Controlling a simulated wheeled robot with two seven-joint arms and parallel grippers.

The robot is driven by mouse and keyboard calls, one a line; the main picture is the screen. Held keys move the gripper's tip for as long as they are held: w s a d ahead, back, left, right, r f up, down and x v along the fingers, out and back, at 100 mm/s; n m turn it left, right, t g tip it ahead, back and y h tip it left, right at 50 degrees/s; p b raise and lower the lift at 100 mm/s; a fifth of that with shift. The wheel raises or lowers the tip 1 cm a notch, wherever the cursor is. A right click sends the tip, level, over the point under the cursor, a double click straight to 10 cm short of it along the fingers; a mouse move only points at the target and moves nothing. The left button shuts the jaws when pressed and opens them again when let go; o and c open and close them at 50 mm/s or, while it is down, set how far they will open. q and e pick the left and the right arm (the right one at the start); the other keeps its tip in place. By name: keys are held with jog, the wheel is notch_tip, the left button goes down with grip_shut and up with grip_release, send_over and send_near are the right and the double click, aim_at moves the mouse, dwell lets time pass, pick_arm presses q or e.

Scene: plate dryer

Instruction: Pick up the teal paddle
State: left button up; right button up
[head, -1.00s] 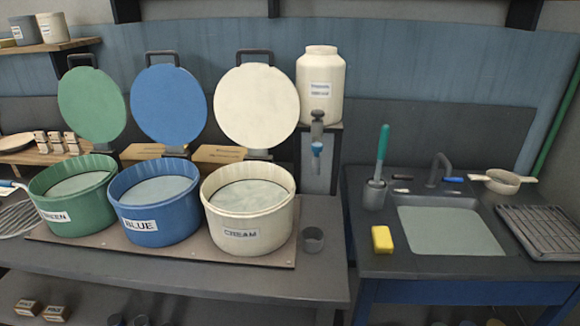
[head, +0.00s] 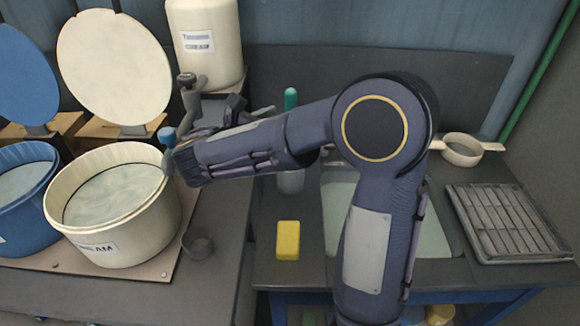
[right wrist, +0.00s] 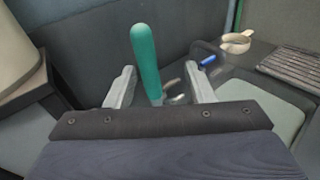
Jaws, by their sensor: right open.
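The teal paddle (head: 290,98) stands upright behind my right forearm in the head view; only the top of its teal handle shows. Its handle (right wrist: 147,62) is large in the right wrist view, nearly upright, between the two open fingers in the picture. My right gripper (head: 262,113) is partly hidden behind my forearm in the head view, its fingers pointing right toward the handle with a small gap. It also shows in the right wrist view (right wrist: 161,86), open and empty. The grey holder cup (head: 291,181) is mostly covered by my forearm. My left gripper is out of view.
The cream tub (head: 150,215) and the tap of the cream dispenser (head: 205,45) are close to my right wrist. A yellow sponge (head: 288,240), a strainer (head: 461,150) and a drying rack (head: 512,225) lie around the sink (head: 432,240).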

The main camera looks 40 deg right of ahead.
aim_at(287, 101)
jog(key=shift+w+a+r+n+t+h, duration=0.2)
jog(key=shift+w+r, duration=0.05)
jog(key=shift+w, duration=0.2)
jog(key=shift+w+a+r+n+t+h, duration=0.15)
jog(key=shift+w+r+n+t+h, duration=0.05)
jog(key=shift+w, duration=0.25)
jog(key=p+x, duration=0.1)
jog(key=x, duration=0.6)
jog(key=shift+d+r, duration=0.15)
jog(key=shift+d, duration=0.1)
jog(key=c, duration=1)
jog(key=shift+r, duration=0.1)
jog(key=shift+c, duration=0.2)
